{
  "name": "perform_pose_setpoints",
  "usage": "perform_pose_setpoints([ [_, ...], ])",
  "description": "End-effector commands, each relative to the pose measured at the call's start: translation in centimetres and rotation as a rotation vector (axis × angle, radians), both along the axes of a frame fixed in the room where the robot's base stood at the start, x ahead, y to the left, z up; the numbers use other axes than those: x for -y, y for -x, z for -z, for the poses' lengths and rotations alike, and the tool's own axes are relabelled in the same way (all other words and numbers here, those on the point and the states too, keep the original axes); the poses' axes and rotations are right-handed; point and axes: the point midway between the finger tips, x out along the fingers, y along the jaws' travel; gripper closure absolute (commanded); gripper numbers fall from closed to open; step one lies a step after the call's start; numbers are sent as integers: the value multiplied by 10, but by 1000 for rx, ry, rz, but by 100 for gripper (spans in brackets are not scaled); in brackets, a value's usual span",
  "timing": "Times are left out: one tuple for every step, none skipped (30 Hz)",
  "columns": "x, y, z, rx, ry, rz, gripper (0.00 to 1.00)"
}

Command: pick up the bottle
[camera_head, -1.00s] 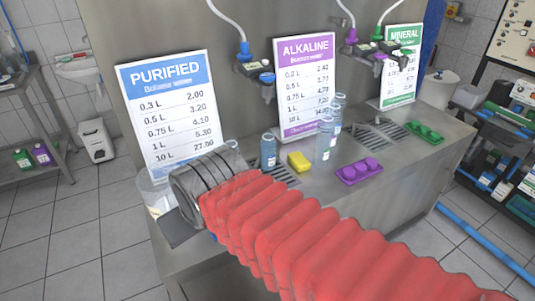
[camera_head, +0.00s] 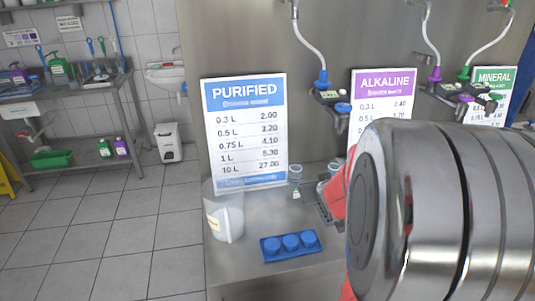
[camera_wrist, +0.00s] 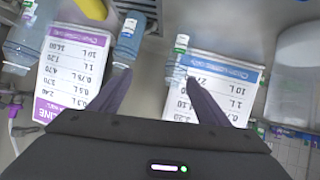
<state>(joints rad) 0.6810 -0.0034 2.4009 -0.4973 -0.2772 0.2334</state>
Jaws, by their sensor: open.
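In the wrist view my gripper (camera_wrist: 158,82) is open, its two dark fingers spread with nothing held between them. A smaller clear bottle (camera_wrist: 179,57) with a green-and-white label is near the right finger's tip. Whether either finger touches a bottle I cannot tell. Another clear blue bottle (camera_wrist: 30,40) is at the left edge. In the head view a small clear bottle (camera_head: 296,180) stands on the steel counter (camera_head: 262,228); my arm hides my gripper and much of the counter there.
A blue tray (camera_head: 290,246) of round caps lies at the counter's front. A translucent tub (camera_head: 224,215) stands by the PURIFIED sign (camera_head: 246,130). Taps hang above. A yellow block (camera_wrist: 93,8) shows in the wrist view.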

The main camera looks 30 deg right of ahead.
Motion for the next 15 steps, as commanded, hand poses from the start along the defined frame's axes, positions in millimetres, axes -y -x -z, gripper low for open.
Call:
perform_pose_setpoints([
  [15,2,10,14,-3,10,30],
  [23,3,14,28,-3,12,30],
  [32,3,19,45,-2,13,30],
  [39,4,24,59,-4,15,30],
  [46,6,28,73,-5,17,30],
  [54,8,34,92,-9,18,30],
  [61,10,38,106,-12,20,30],
  [66,11,42,120,-14,19,30],
  [73,14,47,140,-17,20,30],
  [78,16,51,153,-22,20,30],
  [82,18,54,167,-24,19,30],
  [87,20,57,183,-28,20,30],
  [90,21,60,193,-30,19,30],
  [92,23,62,202,-33,18,30],
  [95,24,63,213,-35,18,30],
])
